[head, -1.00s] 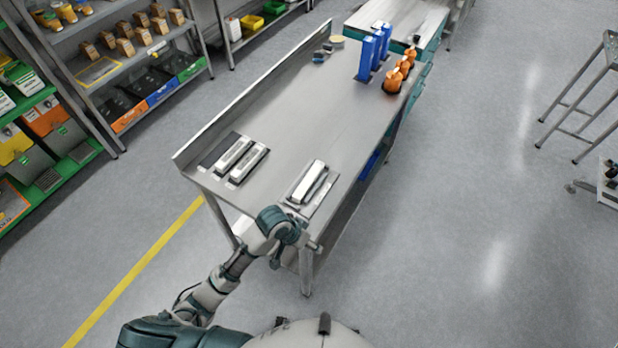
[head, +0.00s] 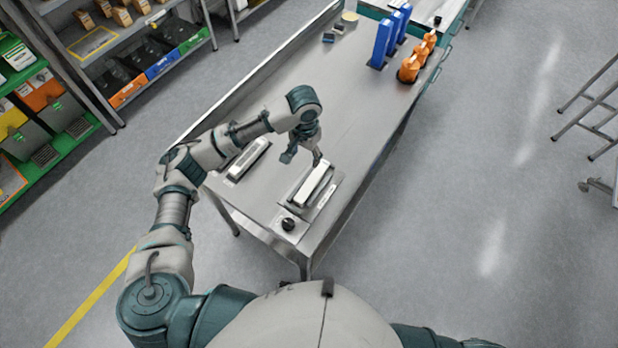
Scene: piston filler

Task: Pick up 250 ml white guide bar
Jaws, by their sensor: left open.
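A white guide bar (head: 314,184) lies on a dark and grey holder plate (head: 327,198) at the near right of the steel table (head: 345,110). Another white bar (head: 248,158) lies to its left, partly beside my forearm. I cannot read which bar is the 250 ml one. My left gripper (head: 303,158) is open and empty, pointing down just beyond the far end of the right bar. Its fingers appear apart from the bar, though the height gap is hard to judge. My arm hides part of the left holder area. My right gripper is out of view.
Blue upright parts (head: 384,42) and orange parts (head: 411,66) stand at the table's far right. A black knob (head: 288,224) sits at the near edge. A raised rim (head: 262,75) runs along the left side. The table's middle is clear.

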